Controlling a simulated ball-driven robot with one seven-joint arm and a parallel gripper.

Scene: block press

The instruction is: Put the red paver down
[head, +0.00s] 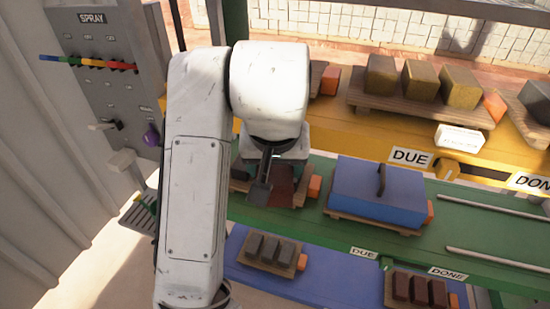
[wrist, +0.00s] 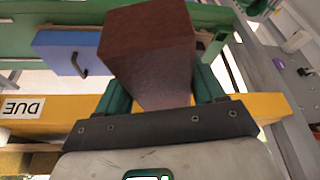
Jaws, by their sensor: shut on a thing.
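The red paver (wrist: 150,60) is a dark reddish-brown block. It fills the upper middle of the wrist view, between the two green fingers of my gripper (wrist: 162,88), which is shut on it. In the head view my gripper (head: 272,180) is over the left part of the green shelf, and a sliver of the paver (head: 282,184) shows under my wrist. A wooden pallet with an orange tab (head: 314,187) is partly hidden below or behind the gripper there. I cannot tell whether the paver touches the pallet.
A blue box with a handle (head: 375,190) stands on a pallet just right of my gripper. The yellow shelf (head: 350,130) behind carries pallets of brown blocks. The blue shelf (head: 330,283) in front holds small grey and dark red blocks. A spray panel (head: 100,70) stands at left.

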